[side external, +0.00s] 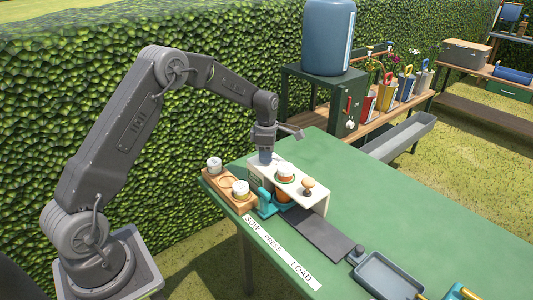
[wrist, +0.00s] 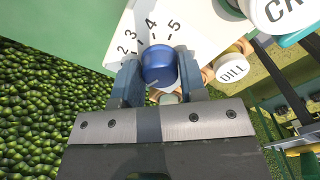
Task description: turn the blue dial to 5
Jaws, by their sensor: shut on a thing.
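The blue dial (wrist: 158,62) sits on a white panel (wrist: 205,22) in the wrist view. The printed numbers 2, 3, 4 and 5 curve around its far side, with 5 at the right. My gripper (wrist: 157,85) has one finger on each side of the dial and is shut on it. I cannot make out which number the dial points to. In the side view my gripper (side external: 265,154) points down at the back left end of the cream box (side external: 318,203), and the dial is hidden by the fingers.
A wooden tray (side external: 226,181) with white-lidded jars stands at the left. A DILL lid (wrist: 232,70) is close right of my gripper.

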